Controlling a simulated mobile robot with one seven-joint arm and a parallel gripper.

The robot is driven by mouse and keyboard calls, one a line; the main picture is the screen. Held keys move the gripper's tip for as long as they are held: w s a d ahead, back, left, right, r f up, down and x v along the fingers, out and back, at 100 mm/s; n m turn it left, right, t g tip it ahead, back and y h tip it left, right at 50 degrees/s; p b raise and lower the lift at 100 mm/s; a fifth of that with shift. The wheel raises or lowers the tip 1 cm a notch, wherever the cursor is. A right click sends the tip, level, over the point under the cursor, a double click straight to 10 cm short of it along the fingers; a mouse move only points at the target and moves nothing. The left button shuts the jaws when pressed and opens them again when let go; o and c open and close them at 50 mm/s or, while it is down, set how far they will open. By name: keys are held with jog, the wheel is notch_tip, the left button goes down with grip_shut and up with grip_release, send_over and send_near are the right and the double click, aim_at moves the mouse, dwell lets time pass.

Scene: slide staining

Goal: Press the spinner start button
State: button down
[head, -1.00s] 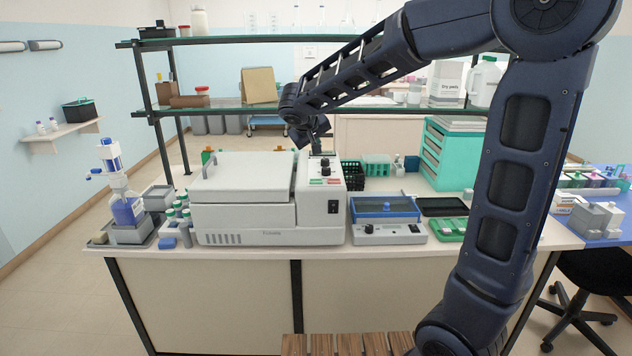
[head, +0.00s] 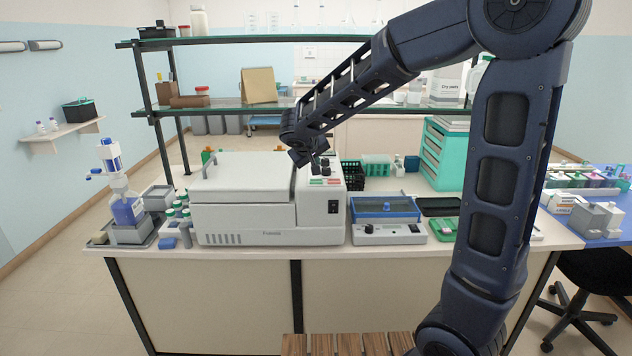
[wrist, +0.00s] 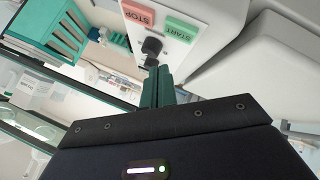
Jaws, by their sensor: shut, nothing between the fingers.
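The spinner (head: 245,212) is a white lidded machine on the bench, its lid down. Its sloped control panel on the right bears a green START button (head: 317,182) beside a red STOP button (head: 333,181), with a black knob above them. In the wrist view the START button (wrist: 180,30), STOP button (wrist: 138,14) and black knob (wrist: 152,47) show clearly. My gripper (wrist: 158,72) is shut and empty, its green fingers near the knob and pointing toward the panel. In the head view my gripper (head: 317,166) is just above the panel; contact cannot be told.
A blue-lidded device (head: 387,210) stands right of the spinner, with a black rack (head: 352,175) behind it. Green-capped bottles (head: 178,214) stand at left. A glass shelf (head: 230,109) runs above the back of the bench.

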aim_at(315, 182)
jog(key=shift+f, duration=1.5)
jog(key=shift+f, duration=0.2)
dwell(0.9)
jog(key=shift+f, duration=0.25)
